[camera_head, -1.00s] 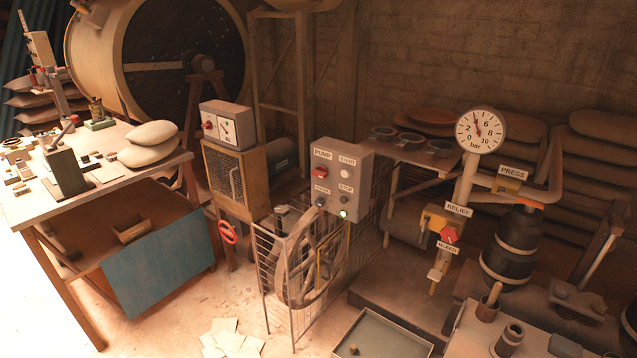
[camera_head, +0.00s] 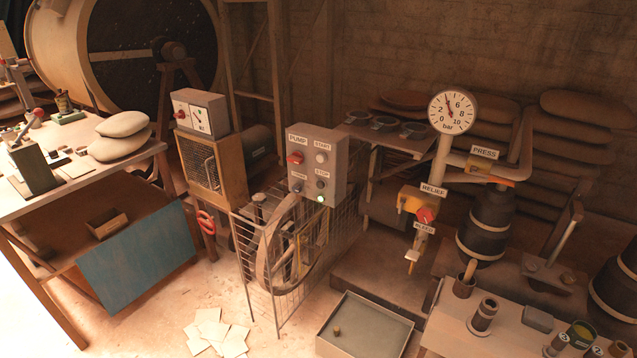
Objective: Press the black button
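A grey control box (camera_head: 335,170) labelled PUMP stands on the wire cage guard in the middle of the view. Its front carries a red knob (camera_head: 295,158) at upper left and a pale button (camera_head: 321,158) under the START label. Below are a small dark round button (camera_head: 320,184) at the STOP label and another small dark control (camera_head: 297,187) at lower left, whose label is too small to read. Neither of my grippers is in view.
A wire cage (camera_head: 262,285) surrounds a wheel below the box. Right of it stand a pressure gauge (camera_head: 452,112), a RELIEF valve with a red knob (camera_head: 425,215) and a grey tray (camera_head: 365,335). A workbench (camera_head: 75,190) stands at left. Papers (camera_head: 217,333) lie on the floor.

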